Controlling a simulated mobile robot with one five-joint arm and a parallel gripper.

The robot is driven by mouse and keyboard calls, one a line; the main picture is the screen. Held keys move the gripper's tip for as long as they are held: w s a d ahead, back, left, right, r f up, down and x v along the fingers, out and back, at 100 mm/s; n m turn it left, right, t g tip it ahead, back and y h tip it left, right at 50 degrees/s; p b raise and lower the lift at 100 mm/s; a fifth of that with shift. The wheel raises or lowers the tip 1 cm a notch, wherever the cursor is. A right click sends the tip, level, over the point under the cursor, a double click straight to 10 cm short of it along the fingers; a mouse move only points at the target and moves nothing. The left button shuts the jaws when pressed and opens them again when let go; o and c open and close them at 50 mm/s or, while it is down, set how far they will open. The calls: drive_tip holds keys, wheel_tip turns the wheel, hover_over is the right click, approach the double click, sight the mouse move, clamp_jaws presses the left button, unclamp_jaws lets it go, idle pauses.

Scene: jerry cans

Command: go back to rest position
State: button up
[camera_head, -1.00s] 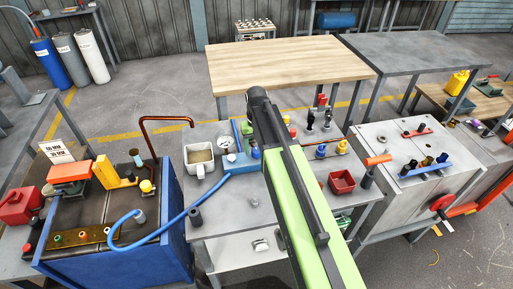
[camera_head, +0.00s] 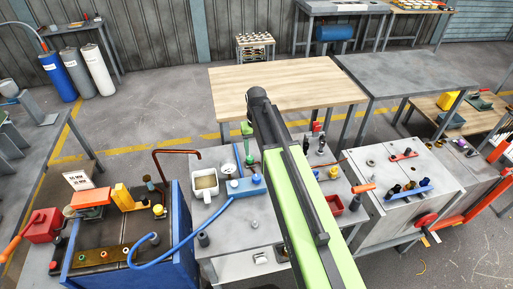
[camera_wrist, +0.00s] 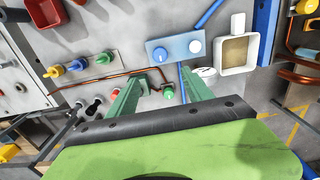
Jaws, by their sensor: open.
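My gripper (camera_wrist: 162,92) shows in the wrist view with two green fingers spread apart and nothing between them that I can see held. A green knob (camera_wrist: 168,93) shows in the gap beyond the fingers, on or by the bench. In the head view my green and black arm reaches up over the middle bench (camera_head: 228,232); it hides part of that bench, and the gripper cannot be clearly made out there.
The bench carries a white square container (camera_head: 205,187), a light blue block (camera_head: 245,187) with a blue hose and a red bin (camera_head: 332,205). A blue cabinet (camera_head: 180,235) stands left. A bare wooden table (camera_head: 290,88) stands behind. Floor is open at back left.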

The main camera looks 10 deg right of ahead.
drive_tip(key=s+f+b, duration=0.2)
drive_tip(key=s, duration=0.5)
drive_tip(key=s+f+b, duration=0.3)
drive_tip(key=s, duration=0.4)
drive_tip(key=shift+s+a, duration=0.2)
drive_tip(key=shift+a, duration=0.1)
